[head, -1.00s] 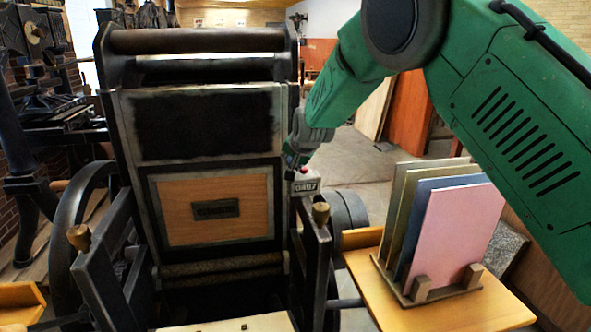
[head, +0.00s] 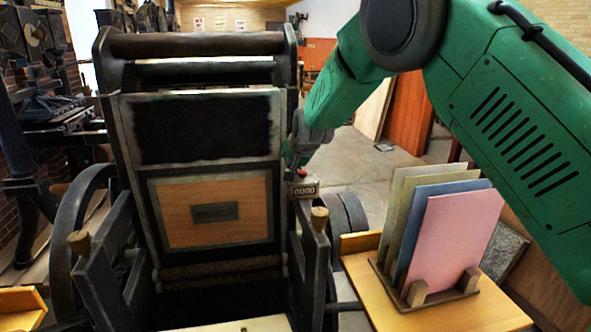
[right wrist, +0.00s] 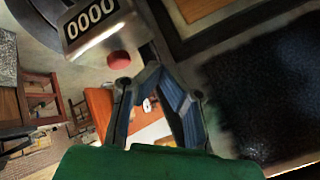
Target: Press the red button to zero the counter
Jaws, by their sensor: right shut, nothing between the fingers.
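The counter (head: 304,189) is a small metal box on the right side of the press frame, and its display reads 0000. Its red button (head: 301,174) sits on top. In the right wrist view the counter (right wrist: 92,28) is at the upper left, with the round red button (right wrist: 121,60) below its display. My right gripper (head: 291,165) is just above and beside the button in the head view. In the right wrist view its fingers (right wrist: 154,68) are shut and empty, close to the button; I cannot tell whether they touch it. My left gripper is not in view.
The hand press (head: 205,100) fills the middle, with its black panel and wooden panel raised. A rack holding several coloured boards (head: 452,235) stands on a wooden table (head: 375,300) at the right, below my right arm. Another press is at the far left.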

